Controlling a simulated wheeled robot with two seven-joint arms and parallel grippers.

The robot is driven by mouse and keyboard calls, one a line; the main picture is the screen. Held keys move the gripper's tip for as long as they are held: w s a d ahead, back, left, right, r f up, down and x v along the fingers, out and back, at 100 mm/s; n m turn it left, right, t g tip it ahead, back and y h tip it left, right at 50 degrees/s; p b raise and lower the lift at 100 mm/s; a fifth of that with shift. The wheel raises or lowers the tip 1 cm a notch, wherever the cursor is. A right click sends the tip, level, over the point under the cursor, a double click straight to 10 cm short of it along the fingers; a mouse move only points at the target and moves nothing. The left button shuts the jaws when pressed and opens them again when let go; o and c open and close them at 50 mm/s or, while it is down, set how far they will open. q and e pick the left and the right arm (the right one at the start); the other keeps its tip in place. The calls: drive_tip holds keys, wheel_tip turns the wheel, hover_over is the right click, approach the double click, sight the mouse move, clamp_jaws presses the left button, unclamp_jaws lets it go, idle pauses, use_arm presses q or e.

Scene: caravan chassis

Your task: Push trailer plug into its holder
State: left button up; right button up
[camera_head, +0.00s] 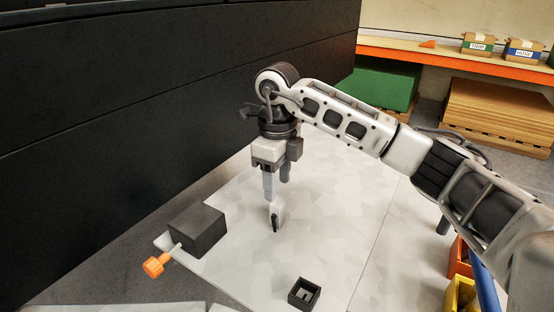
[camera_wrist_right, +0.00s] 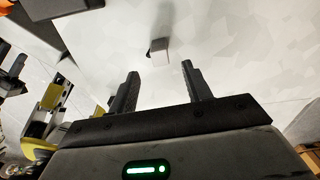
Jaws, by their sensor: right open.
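A small pale block with a black part (camera_head: 276,216), which looks like the trailer plug, is on the pale panel (camera_head: 340,215). My right gripper (camera_head: 277,182) points down just above it, open and empty. In the right wrist view, the plug (camera_wrist_right: 160,50) lies beyond and between the two spread fingertips (camera_wrist_right: 160,74), apart from them. A small black open-topped square socket (camera_head: 303,294), perhaps the holder, sits on the panel near the bottom of the head view. My left gripper is not in view.
A dark grey box (camera_head: 198,231) with an orange knob (camera_head: 154,266) stands at the panel's left edge. A tall black wall (camera_head: 130,100) runs behind. Orange and yellow bins (camera_head: 461,293) are at the lower right. The panel between plug and socket is clear.

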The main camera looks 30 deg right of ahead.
sight(277, 203)
wheel_tip(277, 203, down, 10)
drive_tip(key=shift+r, duration=0.25)
clamp_jaws()
unclamp_jaws()
drive_tip(key=shift+r, duration=0.25)
drive_tip(key=shift+r+p, duration=0.3)
drive_tip(key=shift+r, duration=0.05)
